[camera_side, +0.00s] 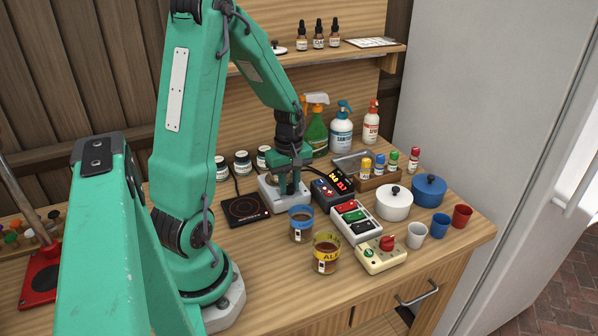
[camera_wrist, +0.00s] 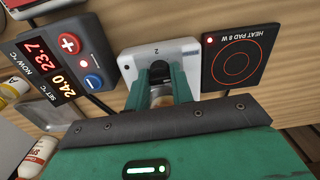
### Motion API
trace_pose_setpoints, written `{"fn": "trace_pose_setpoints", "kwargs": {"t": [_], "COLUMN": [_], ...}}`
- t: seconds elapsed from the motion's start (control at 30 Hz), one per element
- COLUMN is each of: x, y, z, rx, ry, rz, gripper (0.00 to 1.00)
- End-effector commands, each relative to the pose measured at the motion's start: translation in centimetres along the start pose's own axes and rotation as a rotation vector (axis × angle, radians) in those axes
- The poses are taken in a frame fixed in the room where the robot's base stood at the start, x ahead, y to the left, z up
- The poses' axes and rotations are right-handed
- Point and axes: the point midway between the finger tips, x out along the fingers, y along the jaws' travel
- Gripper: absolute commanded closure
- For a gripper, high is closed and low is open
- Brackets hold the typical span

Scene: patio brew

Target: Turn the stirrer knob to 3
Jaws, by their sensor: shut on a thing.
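The stirrer (camera_side: 283,200) is a pale grey box on the table between the heat pad and the temperature controller. In the wrist view the stirrer (camera_wrist: 186,58) shows one upside-down mark, like a 2 or a Z, near its far edge. My gripper (camera_side: 291,188) points down onto the box from above.
The black heat pad (camera_side: 245,208) lies left of the stirrer. The temperature controller (camera_side: 332,187) stands close on its right. A switch box (camera_side: 356,222), a cream box with a red knob (camera_side: 380,254) and two labelled jars (camera_side: 301,224) stand nearer the front. Spray bottles (camera_side: 341,130) stand behind.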

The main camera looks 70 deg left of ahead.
Motion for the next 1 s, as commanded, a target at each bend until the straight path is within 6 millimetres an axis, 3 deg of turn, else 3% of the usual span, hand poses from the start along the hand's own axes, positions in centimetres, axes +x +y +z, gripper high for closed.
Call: {"fn": "trace_pose_setpoints", "kwargs": {"t": [0.13, 0.17, 0.27, 0.67, 1.0], "x": [-0.1, -0.1, -0.1, -0.2, -2.9], "y": [0.0, 0.0, 0.0, 0.0, 0.1], "z": [0.0, 0.0, 0.0, 0.0, 0.0], "rx": [-0.001, -0.001, -0.001, -0.002, -0.002], "ry": [0.0, 0.0, 0.0, 0.001, 0.003], "rz": [0.0, 0.0, 0.0, 0.001, 0.004], "gripper": [1.0, 0.75, 0.55, 0.55, 0.55]}}
